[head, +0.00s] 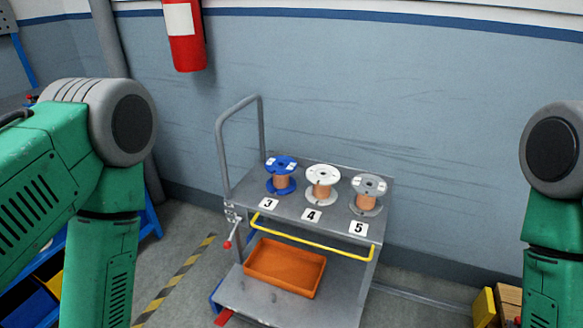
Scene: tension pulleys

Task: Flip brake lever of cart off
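A grey metal cart (276,214) with two shelves stands in the middle of the head view, near the wall. A small lever with a red knob (228,244) is at the cart's left front corner, below the top shelf. A red piece (223,317) shows low at the cart's lower left corner; I cannot tell which of the two is the brake lever. My green left arm comes down at the left and my green right arm at the right edge. Both grippers are out of the picture, and neither arm touches the cart.
On the cart's top stand a blue spool (281,164), a white spool (323,173) and a grey spool (368,185). A yellow bar (310,241) runs along the front. An orange tray (284,267) lies on the lower shelf. A yellow-black floor stripe (178,277) is left of the cart.

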